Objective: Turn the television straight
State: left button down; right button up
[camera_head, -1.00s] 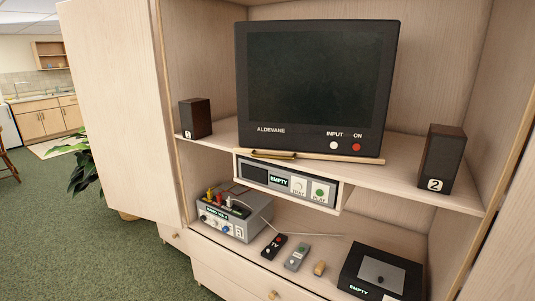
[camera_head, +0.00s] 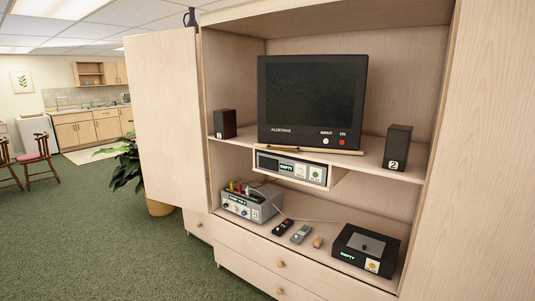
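The television (camera_head: 313,97), a dark box with a black screen, stands on the upper shelf (camera_head: 375,165) of a pale wooden cabinet. Its front carries the name ALDEVANE, a white INPUT button and a red ON button. A thin wooden strip (camera_head: 308,149) with a small brass-coloured handle lies along its front lower edge. The television's screen is dark. Neither of my grippers shows in the head view.
Speaker 1 (camera_head: 225,123) and speaker 2 (camera_head: 396,147) flank the television. A player (camera_head: 291,168) reading EMPTY hangs below. A grey box (camera_head: 250,204), remotes (camera_head: 291,230) and a black device (camera_head: 364,251) sit on the lower shelf. An open door (camera_head: 164,120) stands left; green carpet is clear.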

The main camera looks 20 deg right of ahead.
aim_at(303, 101)
jog(key=u, duration=0.6)
jog(key=i, duration=1.05)
jog(key=u, duration=0.6)
jog(key=i, duration=1.4)
jog(key=z, duration=0.85)
jog(key=i, duration=0.85)
jog(key=z, duration=1)
